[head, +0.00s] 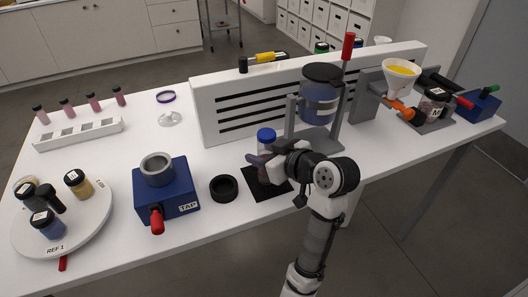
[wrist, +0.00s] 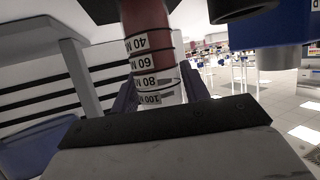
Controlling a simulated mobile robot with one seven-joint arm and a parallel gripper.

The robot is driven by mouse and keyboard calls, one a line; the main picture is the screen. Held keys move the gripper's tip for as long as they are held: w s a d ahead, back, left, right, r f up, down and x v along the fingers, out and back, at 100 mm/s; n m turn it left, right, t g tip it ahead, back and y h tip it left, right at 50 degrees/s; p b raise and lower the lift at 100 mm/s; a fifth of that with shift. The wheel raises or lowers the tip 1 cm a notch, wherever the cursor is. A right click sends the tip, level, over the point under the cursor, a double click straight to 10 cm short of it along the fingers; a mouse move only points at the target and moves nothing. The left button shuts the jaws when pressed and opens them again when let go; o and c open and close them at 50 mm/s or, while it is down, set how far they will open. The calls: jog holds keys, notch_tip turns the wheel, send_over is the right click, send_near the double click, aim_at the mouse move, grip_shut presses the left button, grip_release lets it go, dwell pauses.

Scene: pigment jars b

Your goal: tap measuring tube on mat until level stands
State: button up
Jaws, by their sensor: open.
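The measuring tube (head: 264,172) has a blue cap and stands upright over the black mat (head: 262,190); the arm partly hides it. In the wrist view the tube (wrist: 150,60) shows dark red contents at the top of the picture, a paler stretch near its lower marks, and bands labelled 40, 60, 80 and 100. My gripper (head: 262,160) is open, with one finger on each side of the tube; it also shows in the wrist view (wrist: 160,95). I cannot tell whether the fingers touch the tube. The tube's foot is partly hidden.
A black ring (head: 224,188) and the blue TAP device (head: 170,200) with a red handle stand left of the mat. A white slotted panel (head: 215,85) and a dark jar in a stand (head: 320,95) are behind. A round tray (head: 90,235) holds jars at far left.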

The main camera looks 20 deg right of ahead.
jog(key=shift+f, duration=0.2)
jog(key=shift+c, duration=0.3)
jog(key=c, duration=0.7)
jog(key=shift+o, duration=0.2)
jog(key=shift+r+p, duration=0.6)
jog(key=shift+r, duration=0.1)
jog(key=o, duration=0.7)
